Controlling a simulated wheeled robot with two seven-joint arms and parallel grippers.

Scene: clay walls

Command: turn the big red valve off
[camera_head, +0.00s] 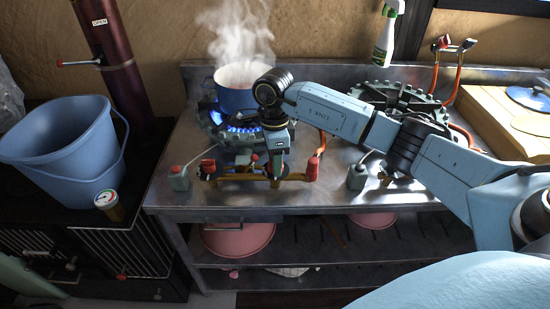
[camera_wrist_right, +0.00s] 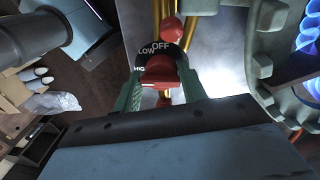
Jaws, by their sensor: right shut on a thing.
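My right gripper (camera_head: 277,172) points down at the brass pipe (camera_head: 240,176) in front of the lit burner. In the right wrist view its green fingers (camera_wrist_right: 161,84) are shut on a red knob (camera_wrist_right: 160,71). The knob sits by a black dial marked OFF, LOW and HIGH. In the head view my gripper hides this knob. Another red knob (camera_head: 312,168) shows right of my gripper, and one more (camera_head: 208,168) at the pipe's left end. Blue flame (camera_head: 238,133) burns under a steaming blue pot (camera_head: 238,98). My left gripper is out of view.
A blue bucket (camera_head: 62,150) and gauge (camera_head: 106,200) stand at left. A spray bottle (camera_head: 386,40) is at the back. A dark red pipe with an OPEN sign (camera_head: 99,22) rises at left.

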